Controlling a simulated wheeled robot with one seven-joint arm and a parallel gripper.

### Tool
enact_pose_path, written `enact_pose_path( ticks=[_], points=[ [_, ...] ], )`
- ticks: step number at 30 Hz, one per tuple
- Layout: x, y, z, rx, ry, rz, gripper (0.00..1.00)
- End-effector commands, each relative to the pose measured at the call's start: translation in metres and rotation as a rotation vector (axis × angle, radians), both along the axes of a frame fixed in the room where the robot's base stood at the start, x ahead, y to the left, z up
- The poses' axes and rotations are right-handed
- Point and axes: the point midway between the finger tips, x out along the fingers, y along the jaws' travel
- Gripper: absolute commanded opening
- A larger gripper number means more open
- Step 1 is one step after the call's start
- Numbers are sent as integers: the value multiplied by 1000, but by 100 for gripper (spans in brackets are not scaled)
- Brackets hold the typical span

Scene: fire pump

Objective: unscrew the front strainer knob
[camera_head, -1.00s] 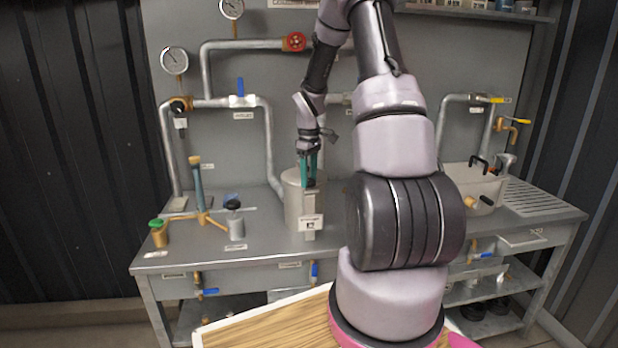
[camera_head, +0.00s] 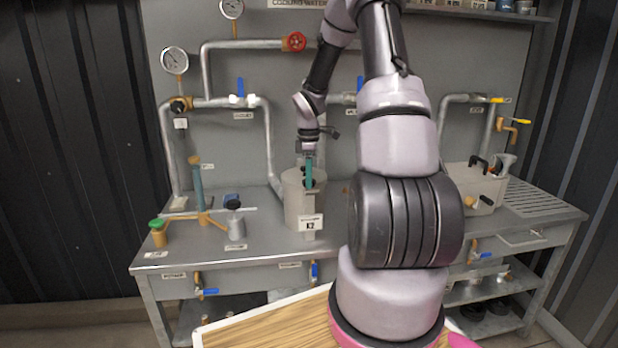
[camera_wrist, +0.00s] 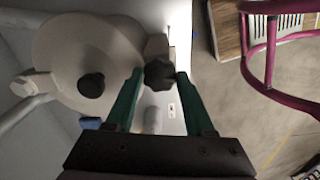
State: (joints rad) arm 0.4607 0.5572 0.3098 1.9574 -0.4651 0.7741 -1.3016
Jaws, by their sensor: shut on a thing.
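The strainer is a pale grey pot (camera_head: 293,205) standing on the metal bench, with a tag on its front. The front strainer knob (camera_wrist: 159,75) is a dark lobed knob at the lid's edge. My gripper (camera_wrist: 157,74) points down, with its green fingertips closed on both sides of this knob. In the head view my gripper (camera_head: 309,180) is at the pot's front rim, its fingers nearly edge-on; the front knob cannot be made out there.
Pipes with gauges (camera_head: 174,60), a red valve wheel (camera_head: 294,42) and blue-handled valves run along the back panel. A small brass-and-blue fitting (camera_head: 199,190) stands on the bench to the left.

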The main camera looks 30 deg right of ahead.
Motion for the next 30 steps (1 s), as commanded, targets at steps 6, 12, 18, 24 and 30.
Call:
enact_pose_path(
  ticks=[6,12,18,24,30],
  points=[
    [1,0,1,-1,-4,4,0],
    [1,-1,1,-1,-4,3,65],
    [1,0,1,-1,-2,2,84],
    [1,0,2,-1,-2,2,84],
    [1,-1,29,-2,-4,-1,84]
  ],
)
